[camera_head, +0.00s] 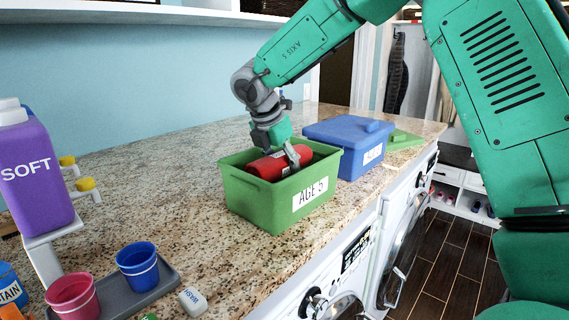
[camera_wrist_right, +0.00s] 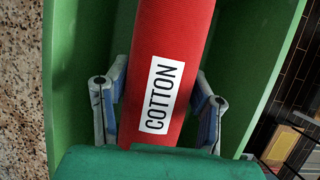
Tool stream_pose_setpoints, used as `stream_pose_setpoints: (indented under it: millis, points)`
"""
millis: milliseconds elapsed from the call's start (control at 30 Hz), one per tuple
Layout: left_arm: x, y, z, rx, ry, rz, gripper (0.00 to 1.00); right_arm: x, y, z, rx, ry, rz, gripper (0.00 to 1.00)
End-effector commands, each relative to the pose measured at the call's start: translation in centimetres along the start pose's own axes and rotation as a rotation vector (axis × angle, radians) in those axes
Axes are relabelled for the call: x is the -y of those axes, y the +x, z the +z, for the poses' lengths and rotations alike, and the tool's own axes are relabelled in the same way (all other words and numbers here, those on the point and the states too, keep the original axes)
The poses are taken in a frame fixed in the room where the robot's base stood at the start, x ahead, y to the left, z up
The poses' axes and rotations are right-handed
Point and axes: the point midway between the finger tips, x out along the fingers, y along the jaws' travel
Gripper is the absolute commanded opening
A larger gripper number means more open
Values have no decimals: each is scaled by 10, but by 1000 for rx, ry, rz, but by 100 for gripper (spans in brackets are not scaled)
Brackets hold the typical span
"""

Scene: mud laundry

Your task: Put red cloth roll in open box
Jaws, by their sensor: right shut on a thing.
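The red cloth roll (camera_head: 266,166) is at the mouth of the open green box (camera_head: 258,197), partly below its rim. In the right wrist view the roll (camera_wrist_right: 172,50) carries a white "COTTON" label and lies between the green box walls (camera_wrist_right: 80,60). My right gripper (camera_head: 285,162) reaches down over the box from above and is shut on the roll. In the wrist view its two fingers (camera_wrist_right: 158,105) sit on either side of the roll. Whether the roll touches the box floor cannot be told. My left gripper is not in view.
A blue closed box (camera_head: 335,147) stands just behind the green one, with a green lid (camera_head: 402,139) beyond. A purple bottle (camera_head: 38,175), a pink cup (camera_head: 73,298) and a blue cup (camera_head: 138,267) stand at left. Washing machines are below the counter's right edge.

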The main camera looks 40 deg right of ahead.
Motion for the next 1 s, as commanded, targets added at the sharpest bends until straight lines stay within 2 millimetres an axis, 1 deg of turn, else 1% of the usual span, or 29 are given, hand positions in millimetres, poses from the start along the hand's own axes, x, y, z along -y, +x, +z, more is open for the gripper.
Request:
stream_pose_setpoints:
  millis: [167,433,467,500,767,900,1000]
  points:
    - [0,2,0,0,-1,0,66,1,8,5,-8,2,-1,17]
    - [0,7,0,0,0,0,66,2,20,6,-12,2,-1,17]
    - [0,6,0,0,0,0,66,2,19,6,-11,2,-1,60]
    - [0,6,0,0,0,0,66,2,18,5,-10,1,-1,70]
    - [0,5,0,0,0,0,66,0,10,-2,-3,1,-1,70]
    - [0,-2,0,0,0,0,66,0,-2,3,-1,1,1,70]
    - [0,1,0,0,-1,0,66,0,-14,5,-3,3,4,70]
